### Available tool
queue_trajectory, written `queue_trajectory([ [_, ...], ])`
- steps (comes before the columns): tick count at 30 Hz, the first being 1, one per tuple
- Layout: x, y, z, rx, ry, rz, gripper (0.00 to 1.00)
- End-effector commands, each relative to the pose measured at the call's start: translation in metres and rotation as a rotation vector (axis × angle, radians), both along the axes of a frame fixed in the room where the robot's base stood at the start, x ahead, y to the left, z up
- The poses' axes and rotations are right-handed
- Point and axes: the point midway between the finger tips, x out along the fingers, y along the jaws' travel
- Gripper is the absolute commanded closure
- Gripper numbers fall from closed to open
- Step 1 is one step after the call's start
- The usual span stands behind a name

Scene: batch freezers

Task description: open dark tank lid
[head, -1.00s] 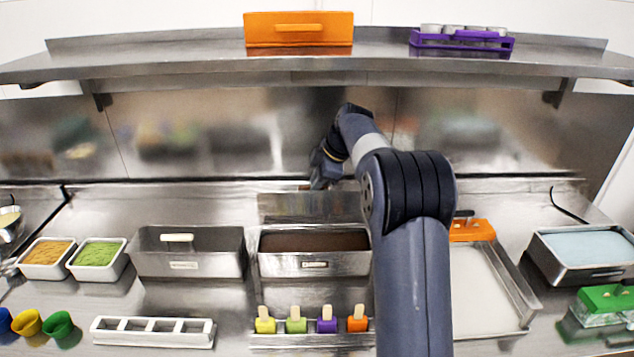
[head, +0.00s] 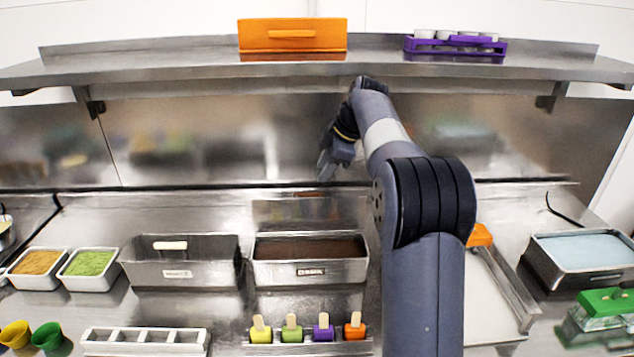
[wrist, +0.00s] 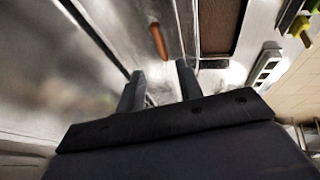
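The dark tank (head: 340,270) is a steel tub with dark brown contents in the middle of the counter. Its steel lid (head: 275,213) stands raised behind the tub, and the brown contents are uncovered. In the wrist view the tank's brown contents (wrist: 218,25) show at the top, beside an orange-brown bar (wrist: 158,41) on a steel surface; I cannot tell whether the bar is a handle or a reflection. My gripper (head: 327,172) is above and behind the lid, near the back wall. In the wrist view its two fingers (wrist: 160,88) are apart with nothing between them.
An empty steel tub (head: 205,270) with a pale handle is left of the tank. Several popsicles (head: 323,330) stand in front. A white tray (head: 492,310) and a blue-filled tub (head: 585,248) are to the right. A steel shelf (head: 180,70) runs overhead.

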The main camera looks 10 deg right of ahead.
Motion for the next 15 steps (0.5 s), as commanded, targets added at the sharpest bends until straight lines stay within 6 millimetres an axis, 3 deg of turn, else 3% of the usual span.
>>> queue_trajectory([
  [6,-0.007,-0.008,0.022,0.000,-0.003,-0.001,0.65],
  [15,-0.009,-0.009,0.025,0.000,-0.002,0.000,0.65],
])
